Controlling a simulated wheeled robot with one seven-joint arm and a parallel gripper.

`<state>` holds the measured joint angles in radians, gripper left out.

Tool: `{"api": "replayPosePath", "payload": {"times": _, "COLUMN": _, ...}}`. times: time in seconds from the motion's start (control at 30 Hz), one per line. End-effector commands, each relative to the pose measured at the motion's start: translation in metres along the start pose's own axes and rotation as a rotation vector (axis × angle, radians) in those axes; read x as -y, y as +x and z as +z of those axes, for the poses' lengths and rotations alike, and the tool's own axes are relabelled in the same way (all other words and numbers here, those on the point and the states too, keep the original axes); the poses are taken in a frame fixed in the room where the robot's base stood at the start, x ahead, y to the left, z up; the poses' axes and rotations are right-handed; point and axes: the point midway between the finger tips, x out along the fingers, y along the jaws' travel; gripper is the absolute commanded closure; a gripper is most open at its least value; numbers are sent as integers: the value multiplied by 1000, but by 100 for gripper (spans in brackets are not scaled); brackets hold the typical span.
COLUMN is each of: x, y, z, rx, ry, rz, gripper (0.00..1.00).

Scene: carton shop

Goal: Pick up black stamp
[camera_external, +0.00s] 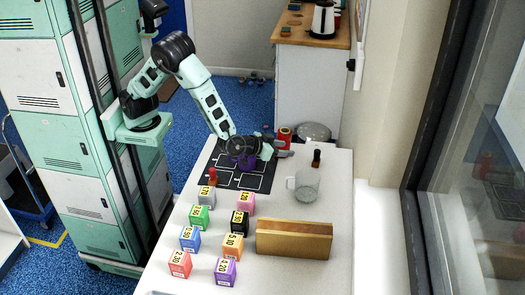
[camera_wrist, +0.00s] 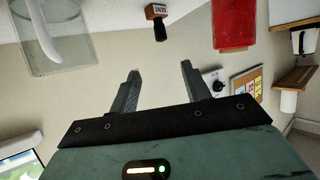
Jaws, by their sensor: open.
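The black stamp (camera_external: 316,156) stands upright near the far right edge of the white table, behind the glass mug. The wrist view, which looks upside down, shows the stamp (camera_wrist: 159,28) at the top, with a black handle and a labelled wooden part. My gripper (camera_external: 286,149) is above the table to the left of the stamp, roughly level and pointing right towards it. In the wrist view my gripper (camera_wrist: 160,70) is open and empty. Its two fingers are apart, and the stamp appears roughly in line with the gap between them, beyond the fingertips.
The glass mug (camera_external: 304,185) stands close in front of the stamp; a red cylinder (camera_external: 285,136) stands behind the gripper. A dark marked mat (camera_external: 224,178) lies below the arm.

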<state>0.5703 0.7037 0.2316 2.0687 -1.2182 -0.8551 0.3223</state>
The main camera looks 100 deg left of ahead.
Motion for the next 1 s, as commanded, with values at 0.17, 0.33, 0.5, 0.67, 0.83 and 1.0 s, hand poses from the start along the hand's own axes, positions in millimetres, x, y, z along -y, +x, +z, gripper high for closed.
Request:
{"api": "replayPosePath", "payload": {"times": 0.17, "x": -4, "y": 11, "z": 3, "rx": -23, "ry": 2, "rz": -16, "gripper": 53}}
{"api": "replayPosePath", "payload": {"times": 0.33, "x": -1, "y": 47, "z": 2, "rx": -21, "ry": 1, "rz": -17, "gripper": 53}}
{"api": "replayPosePath", "payload": {"times": 0.5, "x": -1, "y": 82, "z": 1, "rx": -21, "ry": 0, "rz": -16, "gripper": 53}}
{"api": "replayPosePath", "payload": {"times": 0.67, "x": -1, "y": 108, "z": 0, "rx": -20, "ry": -1, "rz": -15, "gripper": 53}}
{"api": "replayPosePath", "payload": {"times": 0.83, "x": -1, "y": 119, "z": 0, "rx": -20, "ry": 0, "rz": -13, "gripper": 53}}
{"api": "replayPosePath", "payload": {"times": 1.0, "x": 3, "y": 137, "z": 1, "rx": -18, "ry": 1, "rz": -16, "gripper": 53}}
